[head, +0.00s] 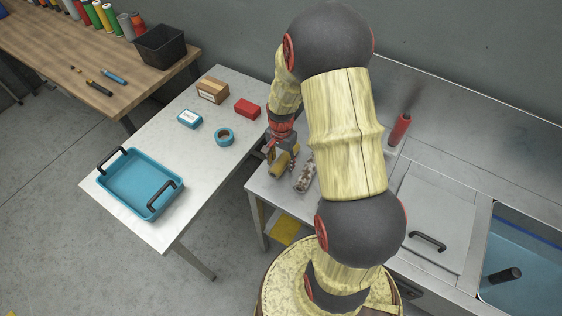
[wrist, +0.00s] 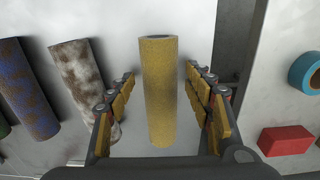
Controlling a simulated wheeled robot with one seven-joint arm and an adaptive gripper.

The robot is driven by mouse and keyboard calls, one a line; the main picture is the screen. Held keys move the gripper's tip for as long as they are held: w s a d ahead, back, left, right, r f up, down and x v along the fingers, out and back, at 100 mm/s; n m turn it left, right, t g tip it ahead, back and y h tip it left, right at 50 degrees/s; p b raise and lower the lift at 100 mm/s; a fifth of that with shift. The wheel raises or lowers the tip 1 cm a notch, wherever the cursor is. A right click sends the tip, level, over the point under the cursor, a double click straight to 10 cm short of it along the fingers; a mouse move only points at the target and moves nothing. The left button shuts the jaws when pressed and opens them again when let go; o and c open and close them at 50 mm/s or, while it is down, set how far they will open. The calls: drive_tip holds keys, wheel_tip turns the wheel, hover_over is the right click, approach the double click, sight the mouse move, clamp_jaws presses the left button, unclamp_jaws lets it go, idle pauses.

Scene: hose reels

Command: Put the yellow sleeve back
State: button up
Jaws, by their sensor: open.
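The yellow sleeve (wrist: 160,95) is a speckled cylinder in the middle of the wrist view, lying between the open fingers of my gripper (wrist: 163,110). Clear gaps show on both sides of it, so the fingers do not appear to press on it. In the head view the yellow sleeve (head: 284,163) lies on the metal counter near its left edge, just under my gripper (head: 281,152). My arm hides part of the counter around it.
A rusty white sleeve (wrist: 85,85) and a rusty blue sleeve (wrist: 28,88) lie left of it in the wrist view. A red bottle (head: 400,129) stands behind. The white table (head: 210,185) holds a blue tray (head: 140,184), blue tape (head: 224,137) and a red box (head: 247,108).

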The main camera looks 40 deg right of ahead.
sight(281, 161)
wheel_tip(281, 161, up, 12)
drive_tip(key=p, duration=0.2)
drive_tip(key=s+a+r+n+t, duration=0.1)
drive_tip(key=s+a+r+n, duration=0.15)
drive_tip(key=a+r, duration=0.35)
drive_tip(key=s+a+r+n+t, duration=0.15)
drive_tip(key=a+r+n, duration=0.25)
drive_tip(key=r, duration=0.5)
drive_tip(key=s+a+r+n+t, duration=0.3)
drive_tip(key=s+a+r+n, duration=0.4)
drive_tip(key=s+a+r, duration=0.1)
drive_tip(key=s+a, duration=0.1)
drive_tip(key=s, duration=0.1)
drive_tip(key=shift+s+a+r+n, duration=0.2)
drive_tip(key=shift+s+r+n, duration=0.1)
drive_tip(key=shift+s+n, duration=0.05)
wheel_tip(281, 161, down, 4)
drive_tip(key=b, duration=0.3)
drive_tip(key=shift+r+b, duration=0.1)
drive_tip(key=shift+b, duration=0.2)
drive_tip(key=shift+r, duration=0.2)
drive_tip(key=shift+c, duration=0.2)
drive_tip(key=shift+c, duration=1.2)
